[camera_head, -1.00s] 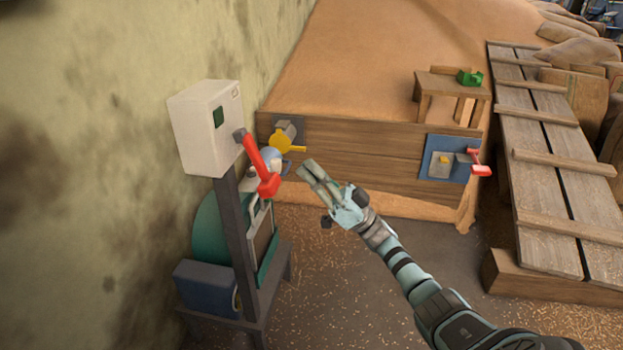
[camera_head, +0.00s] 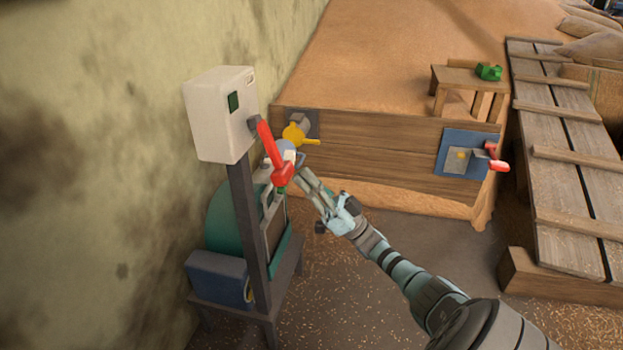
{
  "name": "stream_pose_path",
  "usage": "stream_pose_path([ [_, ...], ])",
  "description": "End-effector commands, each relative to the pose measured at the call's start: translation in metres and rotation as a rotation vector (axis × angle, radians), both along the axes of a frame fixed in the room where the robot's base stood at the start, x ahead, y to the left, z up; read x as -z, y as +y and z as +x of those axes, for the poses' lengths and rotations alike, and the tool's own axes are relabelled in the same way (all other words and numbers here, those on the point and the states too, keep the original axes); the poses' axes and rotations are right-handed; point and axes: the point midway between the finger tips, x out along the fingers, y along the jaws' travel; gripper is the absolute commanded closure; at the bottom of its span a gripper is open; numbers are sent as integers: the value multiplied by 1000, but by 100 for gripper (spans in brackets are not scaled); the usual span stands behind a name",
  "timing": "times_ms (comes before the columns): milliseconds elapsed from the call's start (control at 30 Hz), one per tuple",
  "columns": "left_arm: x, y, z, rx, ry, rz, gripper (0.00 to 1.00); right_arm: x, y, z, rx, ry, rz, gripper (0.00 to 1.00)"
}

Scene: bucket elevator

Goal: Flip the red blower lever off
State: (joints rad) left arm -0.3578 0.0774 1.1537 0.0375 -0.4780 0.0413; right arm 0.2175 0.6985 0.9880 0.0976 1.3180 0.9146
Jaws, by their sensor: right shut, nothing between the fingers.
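The red blower lever (camera_head: 270,145) is mounted on the right side of a white control box (camera_head: 219,112) on a dark post. It slants down and to the right, with its wider red end lowest. My right gripper (camera_head: 301,174) is shut and empty, its fingertips just right of the lever's lower end. I cannot tell whether they touch it. My left gripper is not in view.
A teal blower with a blue motor (camera_head: 218,277) stands on a stand below the box. Behind is a wooden grain bin (camera_head: 370,150) with a yellow handle (camera_head: 297,135) and another red lever (camera_head: 496,158) on a blue plate. A plank ramp (camera_head: 570,170) lies right.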

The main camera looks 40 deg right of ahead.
Motion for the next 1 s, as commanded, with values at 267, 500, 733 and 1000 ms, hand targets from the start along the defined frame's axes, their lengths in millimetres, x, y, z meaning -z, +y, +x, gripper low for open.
stream_pose_path([
  [267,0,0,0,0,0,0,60,8,5,4,-1,21,-5,100],
  [500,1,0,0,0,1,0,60,11,5,4,-4,22,-4,100],
  [733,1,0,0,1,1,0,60,31,-11,-21,-1,11,3,100],
  [1000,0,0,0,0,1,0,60,52,-29,-52,3,-10,9,100],
])
